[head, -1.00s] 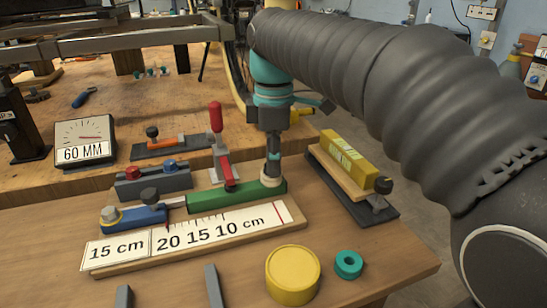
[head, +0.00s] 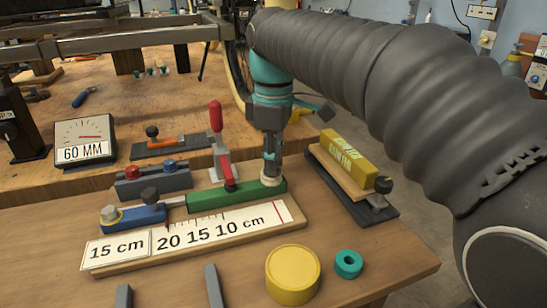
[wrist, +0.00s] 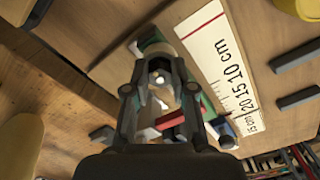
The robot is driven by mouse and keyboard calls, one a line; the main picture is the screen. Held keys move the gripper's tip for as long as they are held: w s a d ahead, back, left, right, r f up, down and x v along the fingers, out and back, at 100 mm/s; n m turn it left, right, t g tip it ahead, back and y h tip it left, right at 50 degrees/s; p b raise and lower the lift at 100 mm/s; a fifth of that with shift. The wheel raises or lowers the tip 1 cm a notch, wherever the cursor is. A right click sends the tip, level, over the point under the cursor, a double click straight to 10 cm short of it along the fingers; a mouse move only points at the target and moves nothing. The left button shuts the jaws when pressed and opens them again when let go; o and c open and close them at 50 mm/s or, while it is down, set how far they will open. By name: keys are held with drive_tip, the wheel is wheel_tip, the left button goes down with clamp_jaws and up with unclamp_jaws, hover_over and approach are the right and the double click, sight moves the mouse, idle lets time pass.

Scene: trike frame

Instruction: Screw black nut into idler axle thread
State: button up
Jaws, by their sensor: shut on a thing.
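My gripper (head: 271,170) points straight down over the right end of the green block (head: 225,196). Its fingertips are at the pale cream ring (head: 272,181) there. In the wrist view my gripper (wrist: 159,82) is shut around a small part at the ring, most likely the black nut. The fingers hide most of that part, so its shape and seating cannot be told. The axle thread cannot be made out in either view. A red-handled clamp (head: 217,135) stands just left of my gripper on the green block.
A ruler board (head: 190,240) lies in front of the green block. A blue block with a black knob (head: 136,214) sits to the left. A yellow block on a dark base (head: 350,162) lies to the right. A yellow lid (head: 292,274) and teal ring (head: 348,264) are near the front edge.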

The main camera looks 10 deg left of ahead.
drive_tip(key=o, duration=0.9)
drive_tip(key=shift+o, duration=0.2)
drive_tip(key=shift+r, duration=0.15)
wheel_tip(320, 180, up, 12)
